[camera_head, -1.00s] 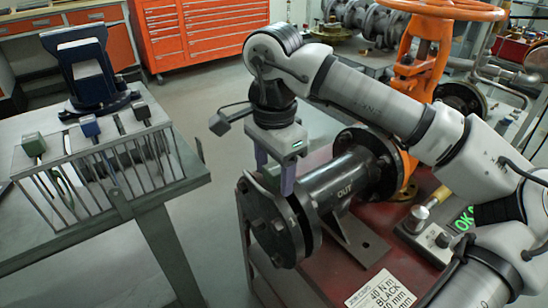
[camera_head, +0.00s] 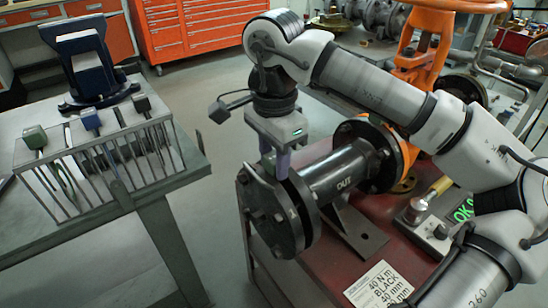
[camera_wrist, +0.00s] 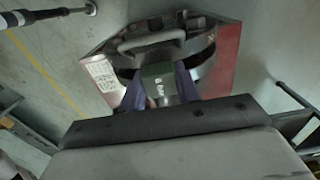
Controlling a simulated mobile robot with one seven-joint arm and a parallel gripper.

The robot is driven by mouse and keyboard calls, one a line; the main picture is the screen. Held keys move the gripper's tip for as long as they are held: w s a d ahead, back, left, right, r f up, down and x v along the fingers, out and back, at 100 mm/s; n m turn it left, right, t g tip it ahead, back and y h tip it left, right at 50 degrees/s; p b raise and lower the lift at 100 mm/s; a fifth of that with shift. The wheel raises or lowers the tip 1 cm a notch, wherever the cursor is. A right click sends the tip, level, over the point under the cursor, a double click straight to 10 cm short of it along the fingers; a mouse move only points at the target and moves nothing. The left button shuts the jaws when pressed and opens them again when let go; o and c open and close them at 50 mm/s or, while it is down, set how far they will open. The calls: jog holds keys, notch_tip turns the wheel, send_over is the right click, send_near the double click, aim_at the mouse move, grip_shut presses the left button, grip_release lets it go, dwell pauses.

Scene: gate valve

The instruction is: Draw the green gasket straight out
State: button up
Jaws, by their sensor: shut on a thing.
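A green tab (camera_wrist: 157,86) with pale lettering shows between my two purple fingers in the wrist view; I take it to be part of the green gasket. My gripper (camera_head: 276,168) is shut on it, pointing down at the top of the flange joint. The dark outer flange (camera_head: 268,215) and the pipe marked OUT (camera_head: 338,175) stand behind and below the fingers. The rest of the gasket is hidden between the flanges and by my fingers. A curved grey handle (camera_wrist: 150,40) arches just beyond the tab in the wrist view.
At left, a rack (camera_head: 110,155) holds green-, blue- and black-headed items beside a blue vise (camera_head: 90,65). The orange valve (camera_head: 425,50) stands behind my arm. A control box with a green OK display (camera_head: 462,212) and a label plate (camera_head: 380,285) are on the red bench.

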notch_tip(320, 180, up, 17)
jog(key=p, duration=1.2)
jog(key=shift+f, duration=0.15)
